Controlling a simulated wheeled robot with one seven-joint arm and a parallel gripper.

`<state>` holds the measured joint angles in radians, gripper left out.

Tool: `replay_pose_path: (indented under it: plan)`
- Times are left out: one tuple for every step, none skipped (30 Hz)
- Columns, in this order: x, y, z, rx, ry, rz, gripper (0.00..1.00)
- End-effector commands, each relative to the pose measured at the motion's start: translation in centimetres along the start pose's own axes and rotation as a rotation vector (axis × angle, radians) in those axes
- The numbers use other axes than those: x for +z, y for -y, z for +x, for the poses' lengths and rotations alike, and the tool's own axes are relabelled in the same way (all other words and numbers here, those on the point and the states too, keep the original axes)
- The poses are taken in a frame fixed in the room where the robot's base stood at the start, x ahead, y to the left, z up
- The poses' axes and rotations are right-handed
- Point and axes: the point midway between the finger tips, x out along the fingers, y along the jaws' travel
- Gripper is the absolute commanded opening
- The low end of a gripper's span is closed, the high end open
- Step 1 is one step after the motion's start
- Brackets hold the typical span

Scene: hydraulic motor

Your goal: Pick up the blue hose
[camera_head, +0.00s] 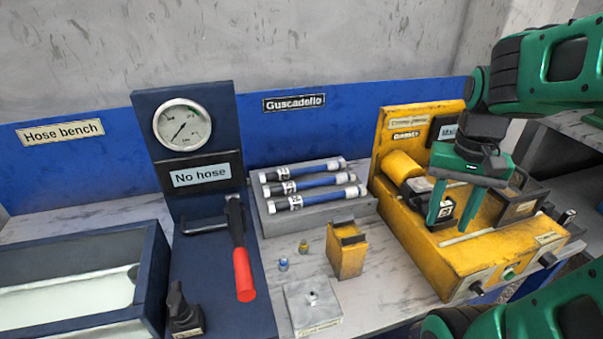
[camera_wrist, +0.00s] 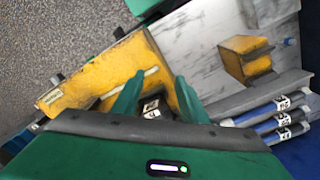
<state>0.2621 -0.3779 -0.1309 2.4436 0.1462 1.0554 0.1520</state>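Three blue hoses lie parallel in a grey rack on the bench: the back one (camera_head: 312,169), the middle one (camera_head: 318,182) and the front one (camera_head: 325,196). Each has metal ends and a white label near its left end. My gripper (camera_head: 450,208) is open over the yellow machine, to the right of the rack and apart from the hoses. In the wrist view its green fingers (camera_wrist: 158,98) are spread, with the machine behind them and no hose between them.
The yellow machine (camera_head: 450,255) stands right of the rack. A small yellow block (camera_head: 347,252), a grey block (camera_head: 313,305) and small fittings (camera_head: 283,264) sit in front. A gauge stand (camera_head: 190,130) reading "No hose", a red-handled lever (camera_head: 243,272) and a basin (camera_head: 150,275) are left.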

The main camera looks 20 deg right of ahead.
Motion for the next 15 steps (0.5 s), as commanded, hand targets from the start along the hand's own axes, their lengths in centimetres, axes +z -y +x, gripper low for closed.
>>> replay_pose_path:
  plan:
    - [-1.7,1.4,-0.5,0.008,-0.002,0.028,0.4]
    - [-2.7,2.4,-0.8,0.01,-0.005,0.048,0.4]
    - [-4.0,3.7,-1.1,0.012,-0.007,0.076,0.4]
    - [-4.9,4.8,-1.3,0.012,-0.007,0.094,0.4]
    - [-5.8,5.9,-1.4,0.011,-0.007,0.115,0.4]
    - [-7.0,7.4,-1.5,0.007,-0.007,0.14,0.4]
    - [-7.8,8.5,-1.6,0.004,-0.005,0.159,0.4]
    - [-8.7,9.7,-1.6,0.0,-0.002,0.177,0.4]
    - [-9.7,11.3,-1.6,-0.007,0.002,0.202,0.4]
    - [-10.5,12.5,-1.6,-0.013,0.007,0.224,0.4]
    - [-11.2,13.7,-1.5,-0.02,0.013,0.243,0.4]
    - [-12.1,15.3,-1.4,-0.029,0.022,0.272,0.4]
    - [-12.8,16.6,-1.3,-0.038,0.03,0.292,0.4]
    - [-13.5,17.7,-1.2,-0.046,0.039,0.317,0.4]
    - [-14.3,19.3,-1.0,-0.057,0.053,0.348,0.4]
